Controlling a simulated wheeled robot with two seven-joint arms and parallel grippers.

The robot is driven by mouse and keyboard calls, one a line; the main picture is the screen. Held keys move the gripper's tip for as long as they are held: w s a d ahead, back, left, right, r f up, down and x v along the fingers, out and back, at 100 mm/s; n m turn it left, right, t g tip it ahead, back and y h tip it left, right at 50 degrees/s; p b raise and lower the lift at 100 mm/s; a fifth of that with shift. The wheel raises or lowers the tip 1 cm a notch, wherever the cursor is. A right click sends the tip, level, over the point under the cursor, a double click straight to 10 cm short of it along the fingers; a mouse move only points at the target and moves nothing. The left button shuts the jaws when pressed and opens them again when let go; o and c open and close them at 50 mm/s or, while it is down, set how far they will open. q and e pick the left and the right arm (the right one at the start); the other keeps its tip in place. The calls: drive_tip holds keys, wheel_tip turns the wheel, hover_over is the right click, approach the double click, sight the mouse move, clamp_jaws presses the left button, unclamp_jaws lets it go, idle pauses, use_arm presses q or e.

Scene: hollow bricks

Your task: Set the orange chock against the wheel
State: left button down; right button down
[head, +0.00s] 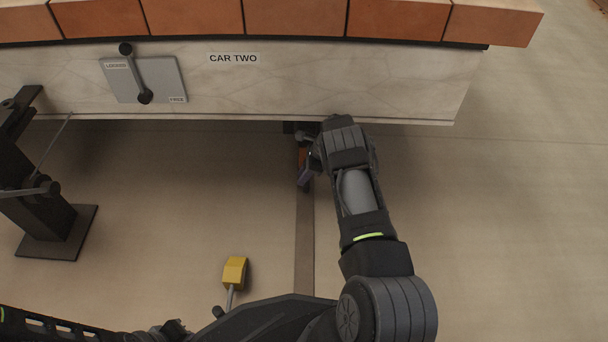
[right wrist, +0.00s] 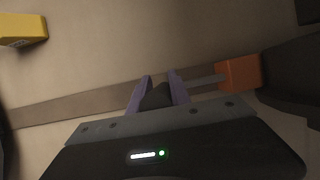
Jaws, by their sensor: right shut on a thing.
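The orange chock (head: 302,156) is on the dark floor strip just under the edge of the car marked CAR TWO (head: 350,85). It also shows in the right wrist view (right wrist: 239,74), with a grey handle running from it toward my fingers. My right gripper (head: 306,175) has its purple fingers on either side of a dark grip and is shut on the chock's handle; its fingers show in the right wrist view (right wrist: 159,90). A dark shape (right wrist: 292,65), seemingly the wheel, is right beside the chock; I cannot tell whether they touch. My left gripper is not clearly in view.
A yellow chock (head: 235,271) with a grey handle lies on the open floor. A black stand with a lever (head: 45,220) is at the left. The car carries bricks (head: 295,18) and a lever plate (head: 145,80). The floor at the right is clear.

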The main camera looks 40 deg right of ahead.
drive_tip(key=shift+w+d, duration=0.2)
drive_tip(key=shift+d, duration=0.05)
idle(0.7)
drive_tip(key=c, duration=1.3)
unclamp_jaws()
drive_tip(key=shift+o, duration=1.3)
drive_tip(key=shift+s+a+f, duration=0.1)
drive_tip(key=shift+a+f, duration=0.05)
drive_tip(key=o, duration=0.5)
drive_tip(key=shift+r+p, duration=3.35)
drive_tip(key=shift+r, duration=2.2)
drive_tip(key=shift+a+f, duration=0.1)
